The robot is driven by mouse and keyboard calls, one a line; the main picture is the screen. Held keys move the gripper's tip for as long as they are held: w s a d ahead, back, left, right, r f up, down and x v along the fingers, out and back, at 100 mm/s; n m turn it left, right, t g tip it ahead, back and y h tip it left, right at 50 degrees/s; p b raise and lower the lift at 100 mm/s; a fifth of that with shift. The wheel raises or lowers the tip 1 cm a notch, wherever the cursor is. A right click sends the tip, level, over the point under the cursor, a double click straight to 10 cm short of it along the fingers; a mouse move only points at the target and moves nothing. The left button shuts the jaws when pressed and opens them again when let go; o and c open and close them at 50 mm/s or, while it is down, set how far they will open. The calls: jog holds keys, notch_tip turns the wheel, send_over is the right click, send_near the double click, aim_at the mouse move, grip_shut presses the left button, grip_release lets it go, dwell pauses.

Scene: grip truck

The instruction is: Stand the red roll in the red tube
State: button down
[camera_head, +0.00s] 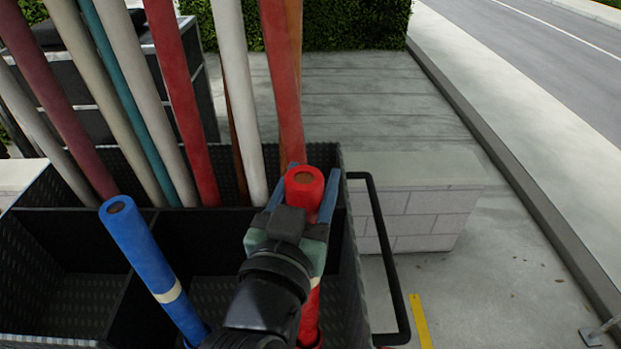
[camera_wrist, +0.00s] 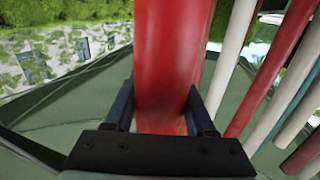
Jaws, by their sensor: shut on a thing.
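The red roll (camera_head: 304,182) is upright, or nearly so, at the right side of the black bin. My gripper (camera_head: 301,194) is shut on it near its top end, with a blue finger on each side. The roll also fills the middle of the wrist view (camera_wrist: 166,70), between both fingers (camera_wrist: 160,112). Its lower part shows below my wrist. A red rim (camera_head: 317,345), seemingly the red tube, shows at the bottom edge of the head view around the roll's lower end. My wrist and the frame edge hide most of it, so I cannot tell how deep the roll sits.
A blue roll (camera_head: 145,255) with a pale band leans in the bin at left. Several long red, white, cream and teal rolls (camera_head: 180,95) stand behind in the divided black bin (camera_head: 65,235). A black handle (camera_head: 390,250) is at right. A block wall and pavement lie beyond.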

jog(key=shift+f+b, duration=1.65)
jog(key=shift+f, duration=0.15)
jog(key=shift+f+b, duration=0.35)
jog(key=shift+b, duration=0.05)
jog(key=shift+c, duration=1.4)
grip_release()
jog(key=shift+o, duration=0.6)
jog(key=shift+f, duration=0.1)
